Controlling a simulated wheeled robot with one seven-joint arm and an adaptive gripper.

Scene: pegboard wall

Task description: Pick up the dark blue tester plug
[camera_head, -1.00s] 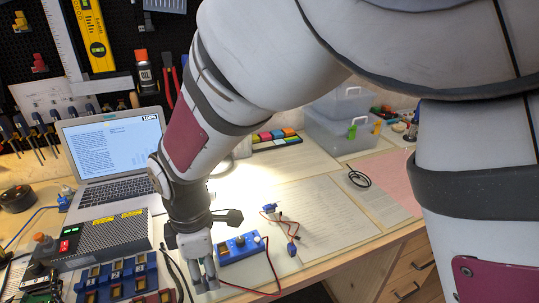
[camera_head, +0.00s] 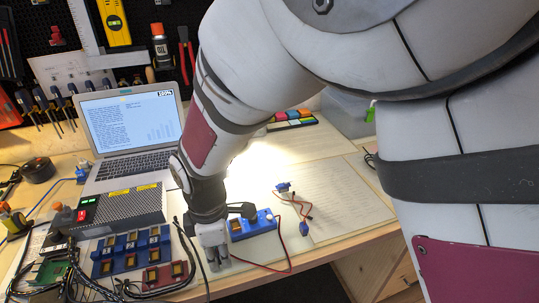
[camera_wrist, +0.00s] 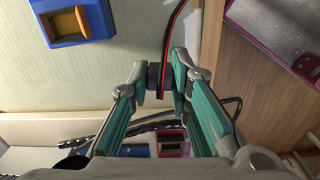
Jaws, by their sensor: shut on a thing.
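My gripper (camera_wrist: 160,78) has its teal fingers closed on a small dark blue plug (camera_wrist: 153,74) with a red and black cable running up from it in the wrist view. In the head view my gripper (camera_head: 215,258) points down near the table's front edge, just left of the blue tester box (camera_head: 262,224). The fingers hide the plug there. The tester box also shows at the top left of the wrist view (camera_wrist: 72,32). I cannot tell whether the plug touches the table.
A blue servo (camera_head: 284,187) and a blue knob-like piece (camera_head: 303,228) lie right of the tester with thin wires. A blue socket block (camera_head: 128,258), a red socket block (camera_head: 152,279) and black cables stand left of my gripper. A grey power supply (camera_head: 135,207) is behind them.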

